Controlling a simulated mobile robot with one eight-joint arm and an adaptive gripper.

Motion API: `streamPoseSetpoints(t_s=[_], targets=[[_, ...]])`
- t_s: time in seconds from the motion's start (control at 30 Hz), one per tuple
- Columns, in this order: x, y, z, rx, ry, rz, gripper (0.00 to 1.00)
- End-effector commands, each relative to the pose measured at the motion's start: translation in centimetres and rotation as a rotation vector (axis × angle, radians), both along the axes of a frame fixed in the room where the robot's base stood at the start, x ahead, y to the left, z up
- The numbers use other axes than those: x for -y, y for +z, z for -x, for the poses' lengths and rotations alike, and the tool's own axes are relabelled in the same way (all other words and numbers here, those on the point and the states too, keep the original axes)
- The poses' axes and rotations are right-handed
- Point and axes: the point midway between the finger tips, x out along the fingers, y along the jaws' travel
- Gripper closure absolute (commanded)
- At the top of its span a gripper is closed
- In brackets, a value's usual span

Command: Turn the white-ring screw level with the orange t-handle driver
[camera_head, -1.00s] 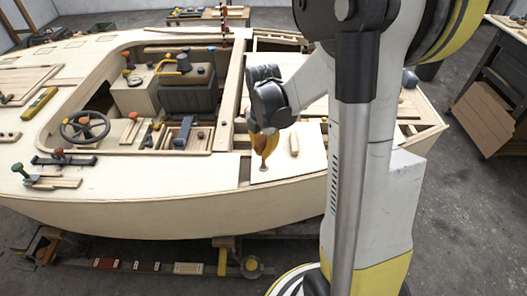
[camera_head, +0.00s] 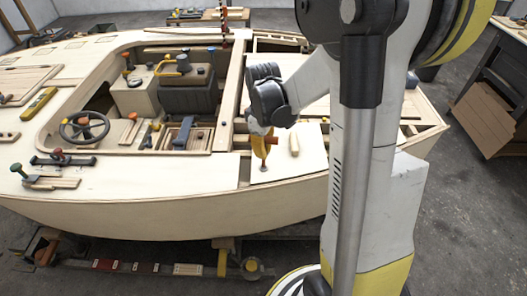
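My gripper (camera_head: 261,146) points down over the light panel at the near right of the hull, its yellow fingers around the orange t-handle driver (camera_head: 272,139). One end of the orange handle sticks out to the right of the fingers. The gripper looks shut on it. The driver stands about upright, its lower end at a small dark round spot (camera_head: 263,169) on the panel. The screw and its white ring are too small or hidden to make out, so I cannot tell how high the screw sits.
A pale wooden peg (camera_head: 294,145) stands on the panel just right of the gripper. The cockpit with a steering wheel (camera_head: 84,128) lies to the left. Several tools lie on the left deck. The deck between them and the panel is clear.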

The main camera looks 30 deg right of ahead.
Motion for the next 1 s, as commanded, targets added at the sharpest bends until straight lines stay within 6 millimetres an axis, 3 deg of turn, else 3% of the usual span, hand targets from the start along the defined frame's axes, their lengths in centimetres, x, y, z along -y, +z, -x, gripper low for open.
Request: streamPoseSetpoints(t_s=[1.0], targets=[[0.01, -0.87, -0.01, 0.000, 0.003, 0.000, 1.00]])
